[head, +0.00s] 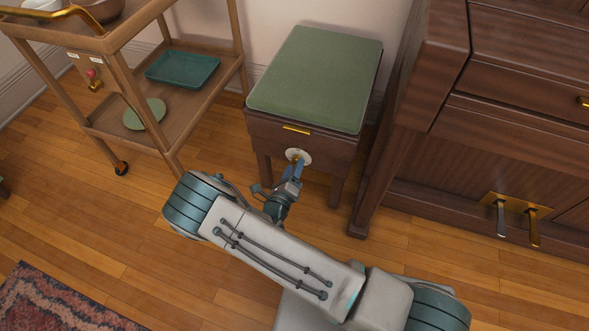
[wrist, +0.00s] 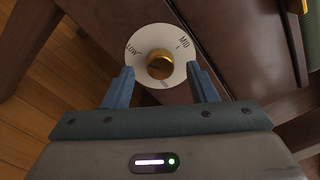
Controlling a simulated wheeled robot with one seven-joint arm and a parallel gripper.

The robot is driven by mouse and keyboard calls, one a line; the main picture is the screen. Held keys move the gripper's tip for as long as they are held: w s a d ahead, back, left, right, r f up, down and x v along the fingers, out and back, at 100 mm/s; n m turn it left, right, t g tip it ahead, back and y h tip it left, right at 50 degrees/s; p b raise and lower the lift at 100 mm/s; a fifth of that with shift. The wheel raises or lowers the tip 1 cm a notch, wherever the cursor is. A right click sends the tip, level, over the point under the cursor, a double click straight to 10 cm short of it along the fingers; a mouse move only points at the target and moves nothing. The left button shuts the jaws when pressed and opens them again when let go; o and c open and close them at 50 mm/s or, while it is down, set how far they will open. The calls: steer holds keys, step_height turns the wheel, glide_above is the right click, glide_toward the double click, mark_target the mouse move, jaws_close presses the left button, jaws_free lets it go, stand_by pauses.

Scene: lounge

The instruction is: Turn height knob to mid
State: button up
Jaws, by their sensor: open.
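The height knob is a small brass knob (wrist: 160,65) on a round white dial (wrist: 144,37), on the front of the dark wooden bench (head: 270,133) with a green padded top. LOW is at the dial's left and MID at its upper right; a third label at the bottom is hard to read. I cannot tell for sure which mark the knob points to. My gripper (wrist: 161,74) is open, its blue fingers on either side of the knob, with gaps between them and it. In the head view, my gripper (head: 298,170) is right at the dial (head: 299,156).
A wooden trolley (head: 120,70) with a teal tray (head: 183,68) and a green plate (head: 144,114) stands left of the bench. A large dark wooden cabinet (head: 440,150) with brass pedals (head: 518,220) stands close on the right. The wood floor in front is mostly clear.

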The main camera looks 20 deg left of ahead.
steer(key=shift+w, duration=0.6)
steer(key=c, duration=1)
